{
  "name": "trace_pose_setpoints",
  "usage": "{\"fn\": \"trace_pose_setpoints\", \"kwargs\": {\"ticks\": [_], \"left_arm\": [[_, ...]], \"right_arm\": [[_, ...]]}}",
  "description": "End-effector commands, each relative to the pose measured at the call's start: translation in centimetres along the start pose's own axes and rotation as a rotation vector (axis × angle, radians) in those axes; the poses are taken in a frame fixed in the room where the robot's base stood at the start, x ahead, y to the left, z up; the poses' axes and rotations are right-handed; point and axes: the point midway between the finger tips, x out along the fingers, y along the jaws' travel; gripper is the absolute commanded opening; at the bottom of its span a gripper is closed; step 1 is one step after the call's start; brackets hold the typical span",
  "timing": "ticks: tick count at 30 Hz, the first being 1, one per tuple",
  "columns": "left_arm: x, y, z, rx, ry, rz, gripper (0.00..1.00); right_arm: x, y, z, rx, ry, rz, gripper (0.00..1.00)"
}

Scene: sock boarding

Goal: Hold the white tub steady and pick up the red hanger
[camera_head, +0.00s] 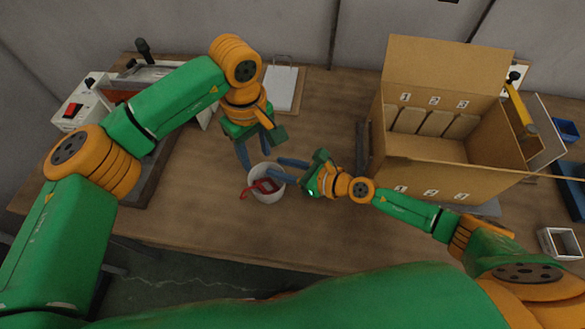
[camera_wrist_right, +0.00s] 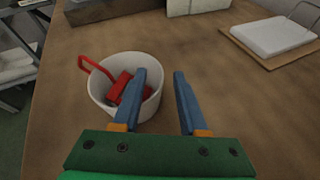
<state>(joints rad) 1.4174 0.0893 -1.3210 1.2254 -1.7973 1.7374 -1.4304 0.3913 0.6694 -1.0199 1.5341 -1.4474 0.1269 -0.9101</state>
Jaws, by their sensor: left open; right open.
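The white tub (camera_head: 268,196) stands on the wooden table near its front edge. The red hanger (camera_head: 262,186) lies in the tub with one end sticking out over the rim on the left. In the right wrist view the tub (camera_wrist_right: 98,92) and the hanger (camera_wrist_right: 122,86) show beyond the blue fingers. My left gripper (camera_head: 255,160) is open, its fingers pointing down at the tub's back side. My right gripper (camera_head: 291,170) is open at the tub's right side; one finger overlaps the tub in the wrist view (camera_wrist_right: 160,98). I cannot tell whether either gripper touches the tub.
A large open cardboard box (camera_head: 455,160) with numbered slots stands on the right. A white pad on a board (camera_head: 281,88) lies at the back. A machine with a red switch (camera_head: 76,108) is at the left. A small white box (camera_head: 560,243) sits far right. The front table middle is clear.

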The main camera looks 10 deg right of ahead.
Motion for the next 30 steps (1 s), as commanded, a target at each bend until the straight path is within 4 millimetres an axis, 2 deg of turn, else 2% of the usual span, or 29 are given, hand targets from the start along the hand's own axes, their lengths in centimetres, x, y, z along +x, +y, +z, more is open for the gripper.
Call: {"fn": "trace_pose_setpoints", "kwargs": {"ticks": [5,6,10,11,30], "left_arm": [[0.00,0.01,0.01,0.000,0.000,0.000,0.50],[0.00,0.01,0.01,0.000,0.000,0.000,0.50],[0.00,0.01,0.01,0.000,0.000,0.000,0.50],[0.00,0.00,0.01,0.000,0.000,0.000,0.50],[0.02,0.00,0.00,0.000,0.000,0.000,0.50]], "right_arm": [[0.02,0.00,-0.01,-0.001,0.001,0.000,0.42],[0.02,0.00,-0.01,-0.001,0.001,0.001,0.37],[0.01,0.00,-0.02,0.000,0.001,0.001,0.02],[0.01,0.00,-0.03,0.000,0.001,0.001,0.00],[-0.01,0.06,-0.17,0.000,0.004,0.002,0.00]]}}
